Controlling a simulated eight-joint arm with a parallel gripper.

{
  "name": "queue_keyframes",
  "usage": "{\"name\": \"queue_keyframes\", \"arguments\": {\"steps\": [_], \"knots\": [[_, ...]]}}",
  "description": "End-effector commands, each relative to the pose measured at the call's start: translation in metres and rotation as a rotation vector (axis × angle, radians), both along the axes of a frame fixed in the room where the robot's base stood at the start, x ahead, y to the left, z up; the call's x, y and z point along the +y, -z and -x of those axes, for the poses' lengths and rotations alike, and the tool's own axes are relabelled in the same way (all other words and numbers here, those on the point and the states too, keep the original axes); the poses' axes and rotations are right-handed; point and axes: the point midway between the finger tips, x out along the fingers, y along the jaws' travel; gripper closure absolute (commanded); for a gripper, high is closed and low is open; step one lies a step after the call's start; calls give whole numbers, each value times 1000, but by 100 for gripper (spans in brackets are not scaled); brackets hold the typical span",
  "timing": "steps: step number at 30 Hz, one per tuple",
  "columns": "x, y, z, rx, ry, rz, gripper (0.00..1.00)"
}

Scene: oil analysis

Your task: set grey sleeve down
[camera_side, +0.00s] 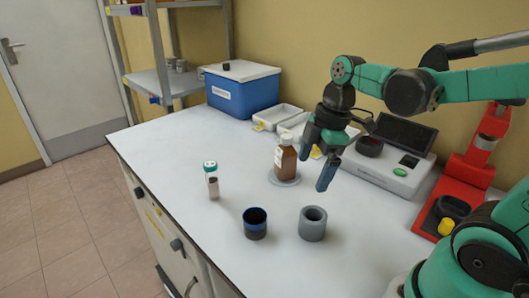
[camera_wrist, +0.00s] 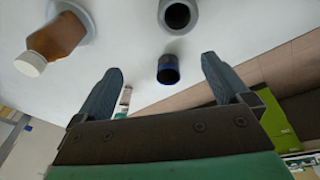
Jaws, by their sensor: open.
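The grey sleeve (camera_side: 313,224) stands upright on the white bench near its front edge, with its round opening facing up. It also shows at the top of the wrist view (camera_wrist: 180,15). My gripper (camera_side: 324,162) is open and empty, in the air above and behind the sleeve, apart from it. In the wrist view, the two blue-grey fingers (camera_wrist: 160,80) are spread wide with nothing between them gripped. A dark cup with a blue rim (camera_side: 255,224) stands just left of the sleeve.
A brown bottle (camera_side: 286,160) stands on a round grey plate behind the sleeve. A small vial with a green-and-white cap (camera_side: 212,182) stands to the left. A scale-like instrument (camera_side: 385,168) and a red stand (camera_side: 470,165) are at right.

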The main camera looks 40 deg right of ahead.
Motion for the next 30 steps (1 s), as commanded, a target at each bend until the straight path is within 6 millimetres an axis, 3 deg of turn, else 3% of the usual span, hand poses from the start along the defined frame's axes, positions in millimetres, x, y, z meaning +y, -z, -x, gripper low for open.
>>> {"name": "queue_keyframes", "arguments": {"steps": [6,12,30], "knots": [[23,-3,3,-219,612,-90,4],[35,-5,2,-339,924,-254,4],[37,-6,1,-360,1000,-303,4]]}}
